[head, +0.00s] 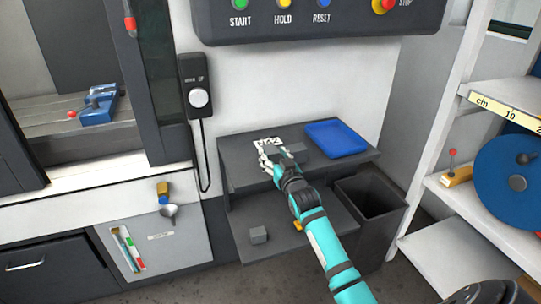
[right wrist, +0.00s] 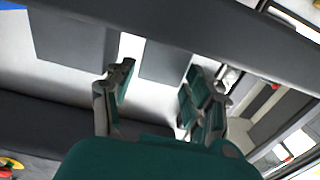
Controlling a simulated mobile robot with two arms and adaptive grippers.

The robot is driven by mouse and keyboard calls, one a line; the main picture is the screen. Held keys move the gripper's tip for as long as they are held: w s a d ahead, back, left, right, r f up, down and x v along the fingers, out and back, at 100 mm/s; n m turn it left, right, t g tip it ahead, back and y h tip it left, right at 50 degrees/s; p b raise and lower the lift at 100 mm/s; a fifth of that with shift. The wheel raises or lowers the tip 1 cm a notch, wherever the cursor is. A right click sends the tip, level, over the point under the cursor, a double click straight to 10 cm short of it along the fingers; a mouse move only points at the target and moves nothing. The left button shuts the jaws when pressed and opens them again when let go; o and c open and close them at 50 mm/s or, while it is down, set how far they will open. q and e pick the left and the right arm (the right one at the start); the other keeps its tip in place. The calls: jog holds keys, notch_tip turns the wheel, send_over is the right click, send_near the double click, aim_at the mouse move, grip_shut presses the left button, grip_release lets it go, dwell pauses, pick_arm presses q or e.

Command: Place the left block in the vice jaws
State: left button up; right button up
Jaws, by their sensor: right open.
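My right gripper (head: 268,158) is at the upper shelf of the dark stand, its pale fingers over or beside a white marked sheet (head: 266,143). In the right wrist view its fingers (right wrist: 160,100) are apart, with no object clearly held between them. A grey block-like shape (head: 297,148) shows just right of the fingers; whether they touch is unclear. A grey block (head: 259,235) sits on the lower shelf. The blue vice (head: 97,108), with a red-knobbed handle, is inside the machine at the left, far from the gripper. My left gripper is out of view.
A blue tray (head: 337,139) lies on the upper shelf (head: 235,150). A dark open bin (head: 372,196) stands to its right. A control panel (head: 320,22) overhangs the back. A handset (head: 196,90) hangs between machine and stand. A shelf rack with a blue disc (head: 510,180) is at the right.

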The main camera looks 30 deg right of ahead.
aim_at(270, 149)
jog(key=x, duration=0.3)
jog(key=shift+w+d+f, duration=0.1)
jog(key=shift+w, duration=0.15)
jog(key=shift+s, duration=0.1)
grip_shut()
